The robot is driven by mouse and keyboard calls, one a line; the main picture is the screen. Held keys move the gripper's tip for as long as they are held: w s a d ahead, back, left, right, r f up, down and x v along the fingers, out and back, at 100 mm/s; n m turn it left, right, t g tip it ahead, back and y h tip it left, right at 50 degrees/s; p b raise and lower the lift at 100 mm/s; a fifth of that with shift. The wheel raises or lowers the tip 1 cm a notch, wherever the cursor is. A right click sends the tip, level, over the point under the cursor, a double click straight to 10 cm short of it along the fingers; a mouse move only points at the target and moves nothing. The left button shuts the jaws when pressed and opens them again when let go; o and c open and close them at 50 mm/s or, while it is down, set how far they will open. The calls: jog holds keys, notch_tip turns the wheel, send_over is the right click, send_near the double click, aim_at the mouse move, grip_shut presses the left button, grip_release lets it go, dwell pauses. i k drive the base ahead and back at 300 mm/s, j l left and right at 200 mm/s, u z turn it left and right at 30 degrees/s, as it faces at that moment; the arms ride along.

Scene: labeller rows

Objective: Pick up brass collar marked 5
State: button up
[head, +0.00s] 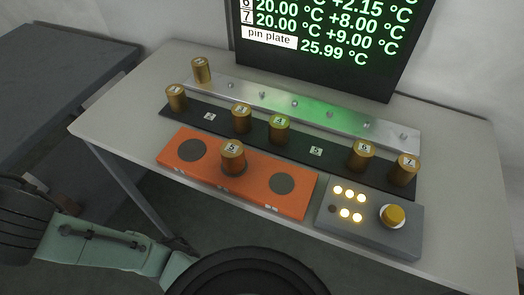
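The brass collar marked 5 (232,159) stands upright on the middle of the orange block (213,174), between two bare dark round pads. Its top label reads 5. The slot labelled 5 (316,151) on the dark strip (298,143) is empty. My gripper is not in view; only parts of my own arm show at the lower left and bottom, apart from the collar.
Other brass collars stand on the dark strip, including ones marked 4 (279,131), 6 (361,156) and 7 (407,169). Another collar (201,71) stands at the left end of the silver pin plate (345,117). A grey button box (408,241) sits at the right, below a screen (310,62).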

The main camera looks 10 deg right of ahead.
aim_at(231, 152)
jog(key=k+j+z, duration=0.2)
jog(key=k+j, duration=0.2)
jog(key=k+j+z, duration=0.25)
jog(key=k, duration=0.35)
jog(key=j, duration=0.1)
